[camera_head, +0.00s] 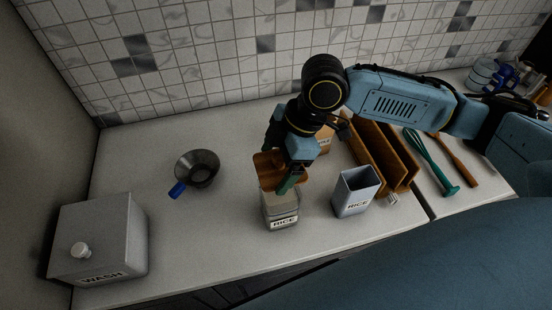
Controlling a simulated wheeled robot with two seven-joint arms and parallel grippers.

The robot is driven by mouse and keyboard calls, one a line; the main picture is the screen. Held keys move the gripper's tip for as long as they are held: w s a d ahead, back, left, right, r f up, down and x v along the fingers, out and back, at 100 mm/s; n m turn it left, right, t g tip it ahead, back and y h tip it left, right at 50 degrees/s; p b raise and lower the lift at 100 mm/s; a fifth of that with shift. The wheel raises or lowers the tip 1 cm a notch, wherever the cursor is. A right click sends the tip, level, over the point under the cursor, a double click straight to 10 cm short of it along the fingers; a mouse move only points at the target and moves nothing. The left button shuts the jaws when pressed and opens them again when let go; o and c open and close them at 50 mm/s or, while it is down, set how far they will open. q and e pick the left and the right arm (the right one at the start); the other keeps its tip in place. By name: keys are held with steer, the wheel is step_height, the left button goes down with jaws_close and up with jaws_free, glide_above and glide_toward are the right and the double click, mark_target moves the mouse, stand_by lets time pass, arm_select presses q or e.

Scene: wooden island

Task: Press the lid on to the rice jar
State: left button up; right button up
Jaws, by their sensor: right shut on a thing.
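The rice jar (281,212) is a clear, squarish jar with a RICE label, standing upright near the counter's front edge. A brown wooden lid (266,168) is over the jar's mouth and looks tilted. My right gripper (281,167) is shut on the lid, with one finger at its right front side. The gripper and lid hide the jar's rim, so I cannot tell whether the lid is seated. My left gripper is not in view.
A grey open box labelled RICE (356,193) stands close right of the jar. A dark funnel with a blue handle (198,168) lies left. A grey WASH box (101,238) stands at far left. A wooden rack (385,155) and green whisk (432,163) are right.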

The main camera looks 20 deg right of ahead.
steer(key=shift+s+f, duration=0.1)
steer(key=shift+f, duration=0.25)
steer(key=shift+f+b, duration=0.25)
steer(key=shift+b, duration=0.35)
step_height(320, 180, down, 3)
steer(key=b, duration=0.3)
steer(key=shift+r, duration=0.15)
steer(key=shift+f+b, duration=0.25)
steer(key=shift+b, duration=0.1)
steer(key=shift+f, duration=0.7)
steer(key=shift+p, duration=0.45)
steer(key=shift+f, duration=0.5)
steer(key=shift+f+p, duration=0.25)
steer(key=shift+p, duration=0.3)
